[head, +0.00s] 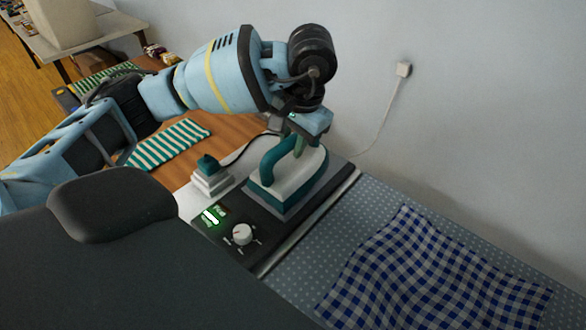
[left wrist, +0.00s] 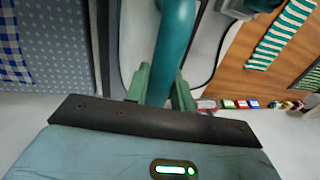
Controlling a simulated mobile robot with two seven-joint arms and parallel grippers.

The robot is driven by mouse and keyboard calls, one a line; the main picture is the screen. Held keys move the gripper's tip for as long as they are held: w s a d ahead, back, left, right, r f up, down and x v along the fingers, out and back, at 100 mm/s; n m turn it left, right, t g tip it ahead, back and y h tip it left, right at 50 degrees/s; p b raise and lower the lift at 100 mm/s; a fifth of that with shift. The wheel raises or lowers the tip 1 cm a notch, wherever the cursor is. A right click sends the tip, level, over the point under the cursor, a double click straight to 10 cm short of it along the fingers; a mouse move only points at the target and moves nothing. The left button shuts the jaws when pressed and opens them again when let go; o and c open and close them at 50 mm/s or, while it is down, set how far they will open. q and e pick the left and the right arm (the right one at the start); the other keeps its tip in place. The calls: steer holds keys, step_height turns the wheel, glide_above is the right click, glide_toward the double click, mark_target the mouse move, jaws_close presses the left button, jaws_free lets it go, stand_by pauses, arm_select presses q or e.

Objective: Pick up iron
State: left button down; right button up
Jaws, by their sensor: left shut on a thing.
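The iron (head: 297,180) has a teal handle and a white and teal body. It sits on the dark panel of the ironing station (head: 281,235). My left gripper (head: 294,143) reaches down onto the handle from above and is shut on it. In the left wrist view the green fingers (left wrist: 161,84) stand on either side of the teal handle (left wrist: 174,45). The iron appears to rest on the panel; its underside is hidden. My right gripper is not in view.
A stepped white block with a teal top (head: 211,176) stands left of the iron. A white knob (head: 242,234) is on the panel's front. A blue checked cloth (head: 430,270) lies to the right, a striped green cloth (head: 168,142) to the left. A cord runs to the wall socket (head: 403,69).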

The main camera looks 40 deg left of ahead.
arm_select(q)
steer(key=shift+r, duration=0.15)
steer(key=shift+w+r, duration=0.1)
steer(key=shift+r, duration=0.4)
step_height(320, 180, up, 3)
steer(key=shift+f, duration=0.1)
steer(key=s+d, duration=0.2)
steer(key=s, duration=0.5)
steer(key=s+d+r, duration=0.1)
steer(key=s+d, duration=0.2)
steer(key=s, duration=0.5)
steer(key=shift+s+p, duration=0.15)
steer(key=shift+p, duration=0.15)
